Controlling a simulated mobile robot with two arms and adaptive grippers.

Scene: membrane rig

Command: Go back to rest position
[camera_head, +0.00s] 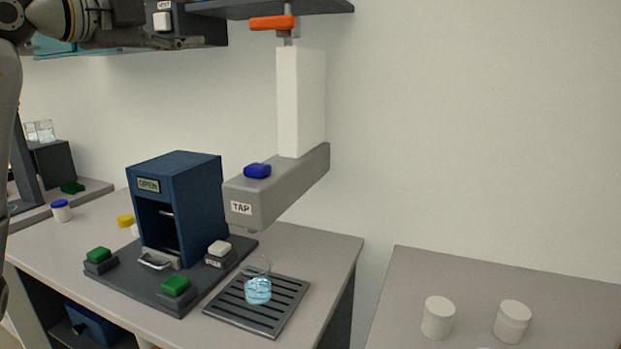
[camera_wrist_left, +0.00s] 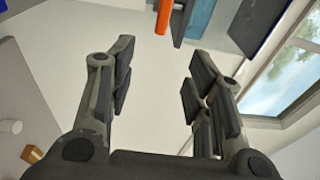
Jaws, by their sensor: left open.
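My left arm comes in at the top left of the head view. My left gripper (camera_head: 180,43) is up there, in front of a dark box with a white button. In the left wrist view my left gripper (camera_wrist_left: 157,85) is open, with nothing between its fingers. My right gripper is in neither view.
Below stand a blue press-like box (camera_head: 180,205) labelled OPEN and a grey tap (camera_head: 285,185) labelled TAP. A glass with blue liquid (camera_head: 258,290) stands on the slotted tray (camera_head: 225,305). An orange handle (camera_head: 271,23) is right of my gripper. White cylinders (camera_head: 438,318) stand on the right table.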

